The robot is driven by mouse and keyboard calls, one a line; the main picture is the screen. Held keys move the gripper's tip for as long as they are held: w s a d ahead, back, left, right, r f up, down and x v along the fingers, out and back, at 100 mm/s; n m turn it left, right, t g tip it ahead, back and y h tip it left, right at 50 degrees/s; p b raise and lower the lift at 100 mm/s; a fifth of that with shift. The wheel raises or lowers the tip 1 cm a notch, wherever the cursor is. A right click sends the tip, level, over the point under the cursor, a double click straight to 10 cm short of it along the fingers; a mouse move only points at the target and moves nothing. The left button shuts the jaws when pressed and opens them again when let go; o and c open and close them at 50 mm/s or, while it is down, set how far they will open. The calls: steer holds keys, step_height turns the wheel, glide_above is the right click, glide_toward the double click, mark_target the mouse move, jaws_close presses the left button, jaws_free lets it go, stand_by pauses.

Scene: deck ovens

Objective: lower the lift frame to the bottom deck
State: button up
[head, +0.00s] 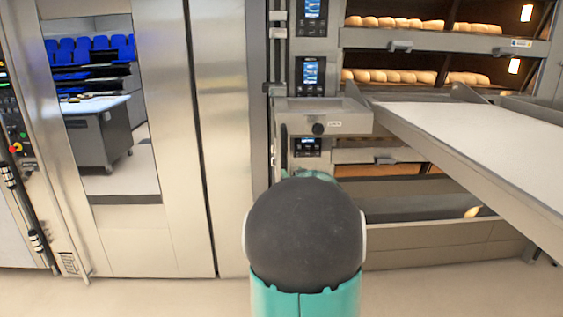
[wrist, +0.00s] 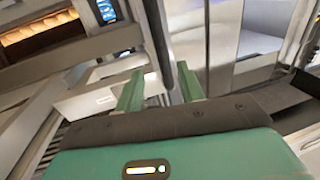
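The lift frame (head: 470,172) is at the right in the head view, with a pale flat loading surface (head: 490,125) and long metal side rails. Its grey end box (head: 350,118) has a black knob and stands just below the second deck's loaves. The same box appears in the wrist view (wrist: 100,95). The bottom deck (head: 420,210) is lower down, partly behind the frame. My gripper (wrist: 159,88) shows two green fingers apart in the wrist view, with nothing visibly held; the box is beyond and left of them.
Loaves fill the upper decks (head: 395,22) and (head: 390,76). Control screens (head: 312,72) line the oven's left side. A tall steel cabinet with a window (head: 165,235) stands at the left, beside a control panel (head: 14,125). Pale floor is clear in front.

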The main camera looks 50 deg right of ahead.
mark_target(285, 162)
steer(key=x, duration=1)
steer(key=shift+w+d, duration=0.1)
steer(key=shift+w, duration=0.2)
jaws_close()
